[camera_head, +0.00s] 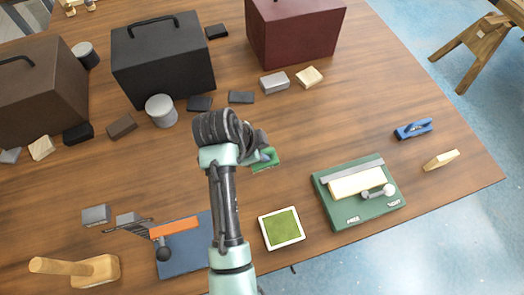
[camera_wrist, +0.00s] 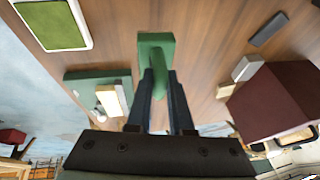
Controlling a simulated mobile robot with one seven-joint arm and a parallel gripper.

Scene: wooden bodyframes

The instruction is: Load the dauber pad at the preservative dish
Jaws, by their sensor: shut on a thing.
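My gripper (camera_head: 262,153) is shut on the green dauber (camera_head: 267,161), partly hidden behind my wrist in the head view. In the wrist view the fingers (camera_wrist: 161,85) close around the handle of the dauber (camera_wrist: 156,46). Its pad is on the far side and not visible. The preservative dish (camera_head: 301,236), a white square tray with a green fill, lies on the table nearer the front, below and slightly right of the dauber. It also shows at the top left of the wrist view (camera_wrist: 84,42). Dauber and dish are apart.
A green fixture (camera_head: 340,217) with a cream block and lever stands right of the dish. A blue fixture (camera_head: 187,249) and a wooden mallet (camera_head: 95,270) lie at front left. Black (camera_head: 163,65) and maroon (camera_head: 296,30) boxes stand at the back. Table between dauber and dish looks clear.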

